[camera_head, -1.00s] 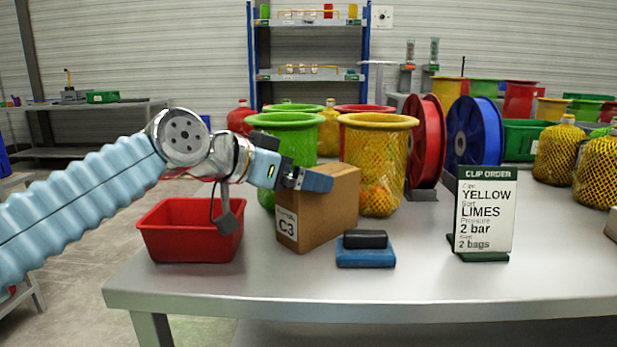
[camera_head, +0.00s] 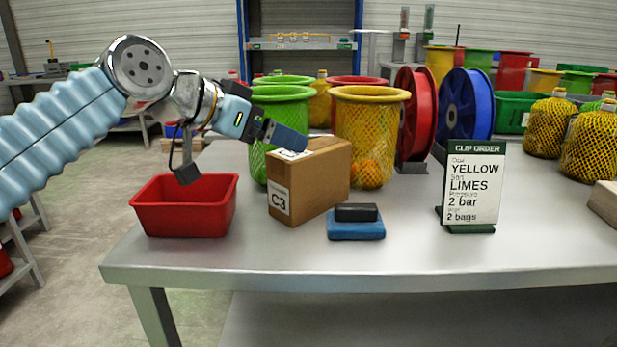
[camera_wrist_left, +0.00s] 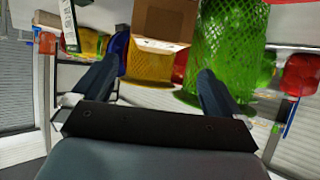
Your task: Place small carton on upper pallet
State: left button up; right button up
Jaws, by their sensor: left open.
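A small brown carton (camera_head: 325,184) with a white C3 label stands upright on the table, between the red bin and the blue block. It also shows at the top of the left wrist view (camera_wrist_left: 165,20), beyond the fingers. My left gripper (camera_head: 287,138) is just above and behind the carton's upper left edge in the head view. In the left wrist view its two dark fingers (camera_wrist_left: 155,88) are spread wide with nothing between them. No pallet can be made out. My right gripper is not in view.
A red bin (camera_head: 186,207) sits left of the carton. A blue block with a black top (camera_head: 356,226) lies in front right. Green (camera_head: 282,98) and yellow (camera_head: 368,100) net tubs stand behind. An order sign (camera_head: 474,185) stands right. The front of the table (camera_head: 400,262) is clear.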

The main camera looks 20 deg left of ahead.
aim_at(310, 147)
pick_arm(q)
jog(key=x, duration=0.7)
jog(key=shift+w+d+f, duration=0.1)
jog(key=shift+d+f, duration=0.05)
jog(key=shift+d, duration=0.1)
jog(key=shift+c, duration=0.2)
grip_shut()
jog(key=shift+r, duration=0.2)
